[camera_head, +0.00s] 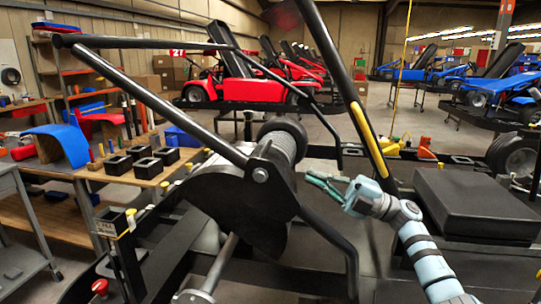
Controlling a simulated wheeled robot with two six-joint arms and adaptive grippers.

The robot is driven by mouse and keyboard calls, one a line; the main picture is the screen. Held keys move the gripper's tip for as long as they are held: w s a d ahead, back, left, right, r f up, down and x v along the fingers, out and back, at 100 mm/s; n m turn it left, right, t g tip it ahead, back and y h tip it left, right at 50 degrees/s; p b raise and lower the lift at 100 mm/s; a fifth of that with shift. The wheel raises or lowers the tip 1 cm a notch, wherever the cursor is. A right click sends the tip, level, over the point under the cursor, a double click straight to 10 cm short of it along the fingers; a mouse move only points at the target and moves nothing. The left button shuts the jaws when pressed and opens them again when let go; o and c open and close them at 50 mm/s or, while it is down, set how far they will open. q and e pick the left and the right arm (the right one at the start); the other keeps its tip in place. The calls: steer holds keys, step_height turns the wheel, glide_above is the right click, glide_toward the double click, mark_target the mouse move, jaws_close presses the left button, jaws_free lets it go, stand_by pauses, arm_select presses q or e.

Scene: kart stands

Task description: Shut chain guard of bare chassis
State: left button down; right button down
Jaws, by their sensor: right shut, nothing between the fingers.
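The bare chassis (335,264) fills the foreground, with black tubes rising over it. A black plate that looks like the chain guard (238,205) stands tilted near the middle, with a bolt at its upper right. I cannot tell for sure whether it is open or shut. A metal axle (222,264) runs below it. My right gripper (318,182) comes in from the lower right, pointing left. It is shut and empty, to the right of the black plate and apart from it in the picture. My left gripper is not in view.
A black seat-like block (477,203) lies right of my right arm. A ribbed grey cylinder (281,143) stands behind the plate. A wooden bench (150,172) with black blocks is at left. Black tubes cross above the chassis. Red and blue karts stand farther back.

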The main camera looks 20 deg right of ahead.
mark_target(279, 179)
steer(key=x, duration=0.3)
steer(key=p+x, duration=0.1)
steer(key=x, duration=0.5)
steer(key=shift+s+r, duration=0.3)
steer(key=shift+s, duration=0.05)
steer(key=shift+w+a+r, duration=0.1)
steer(key=shift+a+r, duration=0.1)
steer(key=shift+a, duration=0.2)
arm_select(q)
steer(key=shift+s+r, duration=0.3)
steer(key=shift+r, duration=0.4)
